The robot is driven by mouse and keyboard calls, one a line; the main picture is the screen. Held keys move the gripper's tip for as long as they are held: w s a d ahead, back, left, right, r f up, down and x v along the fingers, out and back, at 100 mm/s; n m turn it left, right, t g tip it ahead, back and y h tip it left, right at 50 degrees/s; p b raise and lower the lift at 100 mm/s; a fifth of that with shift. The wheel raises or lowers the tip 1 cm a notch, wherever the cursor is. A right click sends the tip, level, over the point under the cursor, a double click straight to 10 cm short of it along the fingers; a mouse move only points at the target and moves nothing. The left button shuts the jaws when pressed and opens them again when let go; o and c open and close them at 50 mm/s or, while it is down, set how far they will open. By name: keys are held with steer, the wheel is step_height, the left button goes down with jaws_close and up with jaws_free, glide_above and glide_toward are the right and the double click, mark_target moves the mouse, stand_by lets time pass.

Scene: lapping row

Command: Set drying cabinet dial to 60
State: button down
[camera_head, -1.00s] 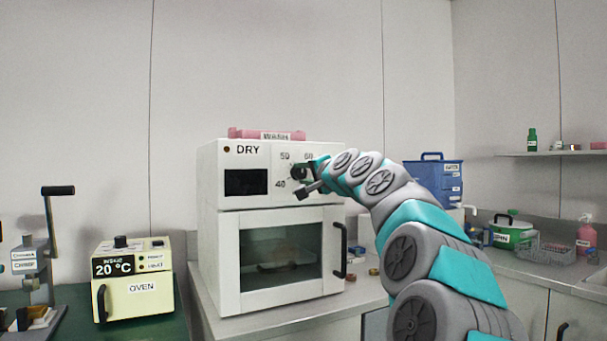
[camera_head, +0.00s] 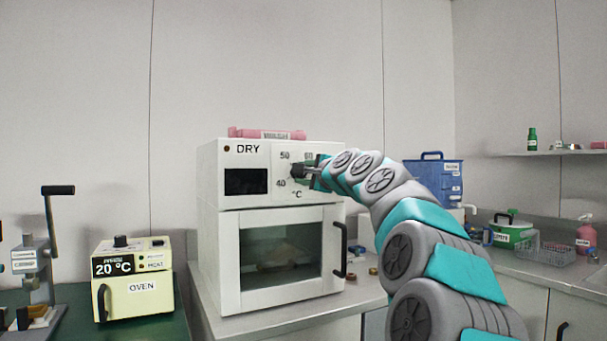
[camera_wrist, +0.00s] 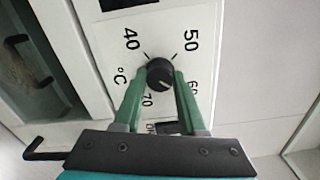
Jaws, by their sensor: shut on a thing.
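The white drying cabinet (camera_head: 215,170), marked DRY, stands on the counter. Its black dial (camera_wrist: 160,73) sits on a white panel with 40, 50, 60 and 70 printed around it. In the wrist view a faint pale line on the dial slants to the lower right, roughly toward the side of the 60 (camera_wrist: 193,88); the exact setting is hard to read. My gripper (camera_wrist: 161,78) has one green finger on each side of the dial and is shut on it. In the head view my gripper (camera_head: 301,172) hides much of the dial.
The cabinet's dark display (camera_head: 245,182) is above its closed glass door, which has a black handle (camera_head: 342,250). A pink WASH item (camera_head: 265,134) lies on top. A cream oven (camera_head: 135,285) stands at left, a blue box (camera_head: 428,172) behind my arm.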

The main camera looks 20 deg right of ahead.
stand_by(0.4)
steer(key=shift+c, duration=2.3)
jaws_free()
steer(key=s+b, duration=0.1)
steer(key=s, duration=0.7)
steer(key=shift+d, duration=0.2)
steer(key=shift+w, duration=0.1)
